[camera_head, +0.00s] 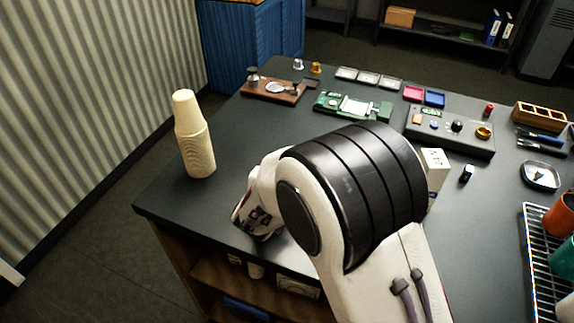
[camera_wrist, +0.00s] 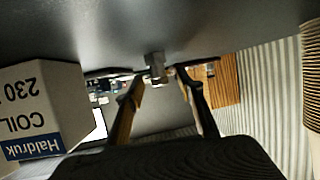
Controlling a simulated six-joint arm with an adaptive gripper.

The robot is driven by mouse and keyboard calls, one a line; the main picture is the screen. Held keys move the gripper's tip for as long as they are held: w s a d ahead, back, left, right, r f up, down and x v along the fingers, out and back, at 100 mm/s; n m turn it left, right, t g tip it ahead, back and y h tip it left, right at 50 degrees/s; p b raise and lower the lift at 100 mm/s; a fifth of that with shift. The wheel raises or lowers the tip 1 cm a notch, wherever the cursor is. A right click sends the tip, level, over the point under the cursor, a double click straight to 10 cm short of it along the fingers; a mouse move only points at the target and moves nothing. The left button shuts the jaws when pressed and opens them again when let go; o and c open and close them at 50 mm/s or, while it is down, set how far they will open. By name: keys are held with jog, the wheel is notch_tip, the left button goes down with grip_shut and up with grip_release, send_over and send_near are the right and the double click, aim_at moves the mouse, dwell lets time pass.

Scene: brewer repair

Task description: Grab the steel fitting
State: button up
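A small grey metal piece, apparently the steel fitting (camera_wrist: 156,66), sits on the dark worktop in the wrist view, which appears upside down. My gripper (camera_wrist: 160,77) has its two fingers spread, with the fitting in line between or just beyond the fingertips. Small gaps seem to show on both sides, so the fingers do not appear to press on it. In the head view my arm hides the gripper and this fitting.
A white and blue carton (camera_wrist: 42,110) marked COIL 230 stands close beside the gripper. A stack of cream cups (camera_head: 194,140) stands at the worktop's left edge. A wire rack (camera_head: 540,265) is at right.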

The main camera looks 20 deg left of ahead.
grip_shut()
jog(key=shift+r, duration=0.2)
notch_tip(320, 180, up, 10)
jog(key=shift+f, duration=0.2)
dwell(0.5)
dwell(0.4)
